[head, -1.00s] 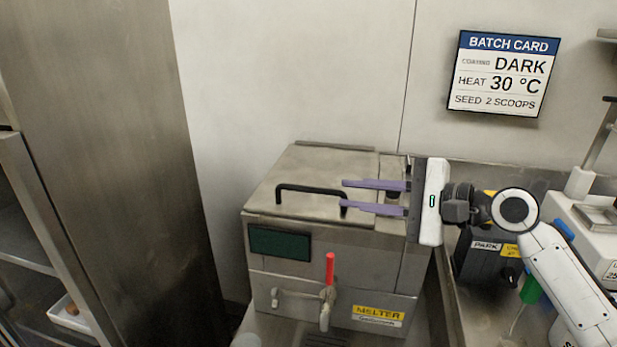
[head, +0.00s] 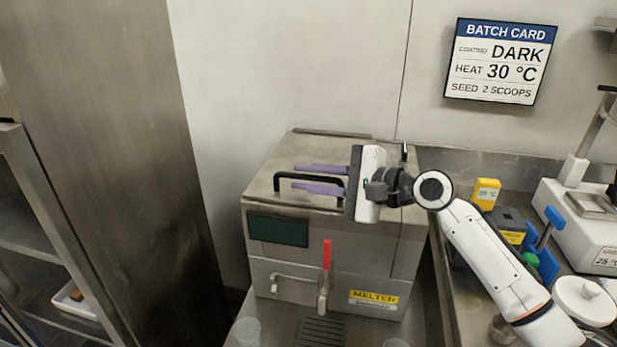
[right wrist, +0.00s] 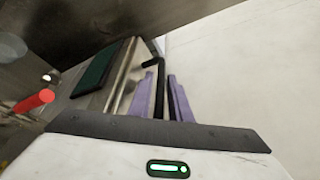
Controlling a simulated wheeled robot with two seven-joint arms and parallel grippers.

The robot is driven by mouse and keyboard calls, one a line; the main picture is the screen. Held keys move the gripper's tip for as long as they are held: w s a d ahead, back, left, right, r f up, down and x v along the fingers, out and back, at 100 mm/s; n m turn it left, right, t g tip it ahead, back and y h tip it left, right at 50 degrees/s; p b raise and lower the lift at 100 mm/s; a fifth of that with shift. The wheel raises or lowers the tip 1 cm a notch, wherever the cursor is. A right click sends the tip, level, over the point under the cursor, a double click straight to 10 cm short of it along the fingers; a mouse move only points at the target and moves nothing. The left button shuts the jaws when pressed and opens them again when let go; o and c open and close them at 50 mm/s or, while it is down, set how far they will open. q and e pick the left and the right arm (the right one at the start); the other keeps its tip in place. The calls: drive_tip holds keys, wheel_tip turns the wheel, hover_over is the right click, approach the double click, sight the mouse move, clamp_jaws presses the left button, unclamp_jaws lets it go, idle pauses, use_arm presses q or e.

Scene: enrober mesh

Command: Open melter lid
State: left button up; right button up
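The melter (head: 335,255) is a steel box with a yellow label, a dark display and a red tap lever (head: 327,255). Its flat lid (head: 262,180) is down. A black bar handle (head: 277,183) stands on the lid toward the front. My right gripper (head: 293,177) reaches in from the right over the lid, its purple fingers apart and pointing left. In the right wrist view the black handle (right wrist: 160,92) shows between the two fingers, which do not look closed on it. The gripper body hides the lid's right part. My left gripper is not in view.
A batch card (head: 501,61) hangs on the wall. A white scale-like device (head: 580,220), a yellow item (head: 486,193) and a blue-handled tool (head: 547,228) stand to the right. A tall steel cabinet (head: 120,170) is at the left. A clear cup (head: 246,331) stands below the melter's front.

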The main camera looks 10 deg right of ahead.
clamp_jaws()
drive_tip(key=shift+r, duration=0.1)
drive_tip(key=shift+w+r+p, duration=0.15)
drive_tip(key=shift+r+p, duration=0.25)
drive_tip(key=shift+r, duration=0.35)
drive_tip(key=w+d+r+m+g, duration=0.1)
drive_tip(key=w+r+m, duration=0.1)
drive_tip(key=r, duration=0.5)
drive_tip(key=w+d+r+m+g+p, duration=0.1)
drive_tip(key=w+r+m, duration=0.1)
drive_tip(key=w+r, duration=0.3)
drive_tip(key=shift+w+d+r+g, duration=0.25)
drive_tip(key=shift+d+r+g, duration=0.05)
drive_tip(key=shift+r, duration=1.5)
